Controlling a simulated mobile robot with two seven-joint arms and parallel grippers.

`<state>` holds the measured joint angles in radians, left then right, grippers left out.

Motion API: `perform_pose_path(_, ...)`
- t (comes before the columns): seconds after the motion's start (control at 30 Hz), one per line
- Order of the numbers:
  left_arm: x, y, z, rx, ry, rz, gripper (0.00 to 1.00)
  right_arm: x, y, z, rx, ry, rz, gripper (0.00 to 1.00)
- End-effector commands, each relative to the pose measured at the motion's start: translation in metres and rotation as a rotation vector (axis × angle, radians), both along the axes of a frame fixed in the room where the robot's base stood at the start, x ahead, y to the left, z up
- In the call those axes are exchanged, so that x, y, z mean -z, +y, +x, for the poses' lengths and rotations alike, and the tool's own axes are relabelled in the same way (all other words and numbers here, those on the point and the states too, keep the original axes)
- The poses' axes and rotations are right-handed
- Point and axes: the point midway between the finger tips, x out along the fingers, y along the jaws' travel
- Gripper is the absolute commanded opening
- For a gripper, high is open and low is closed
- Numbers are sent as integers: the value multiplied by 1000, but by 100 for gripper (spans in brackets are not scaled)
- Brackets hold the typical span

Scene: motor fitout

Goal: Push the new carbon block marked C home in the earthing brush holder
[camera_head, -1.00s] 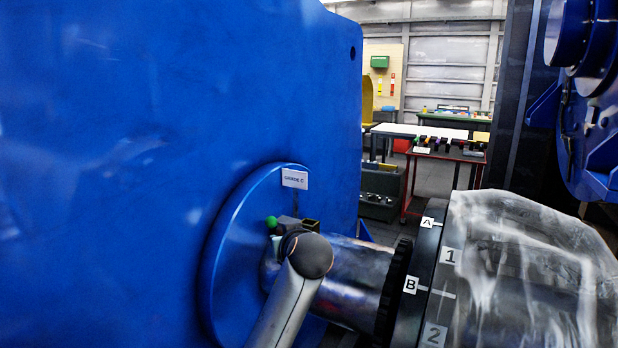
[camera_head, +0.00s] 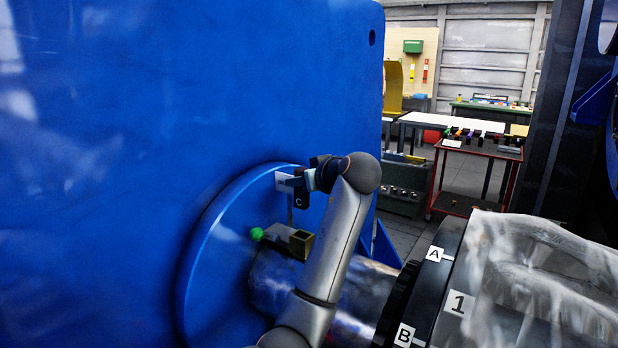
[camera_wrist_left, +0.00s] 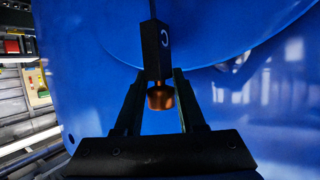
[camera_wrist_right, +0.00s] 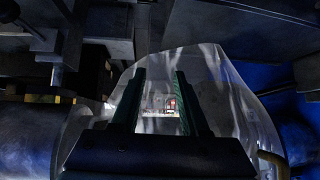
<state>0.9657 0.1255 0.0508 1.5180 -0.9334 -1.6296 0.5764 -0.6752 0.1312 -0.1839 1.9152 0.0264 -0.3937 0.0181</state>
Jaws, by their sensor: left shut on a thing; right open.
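The carbon block (camera_head: 300,202) is dark and bears a white C. My left gripper (camera_head: 307,182) is shut on it and holds it in the air. In the left wrist view the block (camera_wrist_left: 157,48) stands beyond the fingertips, with a copper-coloured cap (camera_wrist_left: 160,97) between the fingers. The earthing brush holder (camera_head: 300,241) is a small brass box with an open top, on the shaft beside the blue end disc, below the block and apart from it. A green-knobbed lever (camera_head: 257,234) stands at its left. My right gripper (camera_wrist_right: 160,92) is open and empty, seen only in its wrist view.
The large blue housing (camera_head: 150,110) fills the left. A white label (camera_head: 283,181) on it is partly hidden by my gripper. The ring marked A and B (camera_head: 428,275) and a clear-wrapped drum (camera_head: 530,280) stand at the right. A red-framed trolley (camera_head: 480,160) stands behind.

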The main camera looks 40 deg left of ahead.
Motion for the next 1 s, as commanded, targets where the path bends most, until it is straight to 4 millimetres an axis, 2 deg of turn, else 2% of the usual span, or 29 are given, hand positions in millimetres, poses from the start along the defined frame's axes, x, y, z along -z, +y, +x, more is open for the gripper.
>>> perform_pose_path(0.47, 3, -2, 0, -1, -2, -3, 0, 6, 0, -4, 0, 10, 0, 44)
perform_pose_path(1.0, 50, -2, -1, -1, -2, -2, 0, 35, 0, -2, 0, 6, 0, 44)
